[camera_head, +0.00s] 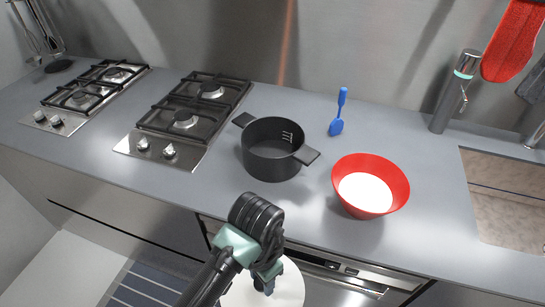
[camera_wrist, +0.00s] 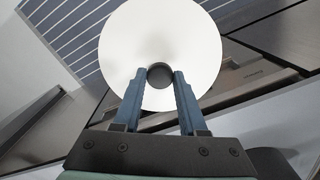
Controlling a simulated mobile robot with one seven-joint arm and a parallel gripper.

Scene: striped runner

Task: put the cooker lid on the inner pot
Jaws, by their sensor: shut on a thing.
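The cooker lid is a white disc with a dark round knob. It shows in the wrist view (camera_wrist: 195,45) and partly behind my arm in the head view (camera_head: 290,288). My gripper (camera_wrist: 160,78) is shut on the lid's knob, with one blue finger on each side. In the head view my gripper (camera_head: 265,280) holds the lid in front of the counter's front edge, low in the picture. The inner pot (camera_head: 272,160) is black, open at the top and has two side handles. It stands upright on the counter, apart from the lid.
A red bowl with white contents (camera_head: 368,188) stands right of the pot. A blue spatula (camera_head: 338,115) is behind them. Gas hobs (camera_head: 185,115) lie to the left. A striped runner (camera_head: 145,287) lies on the floor.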

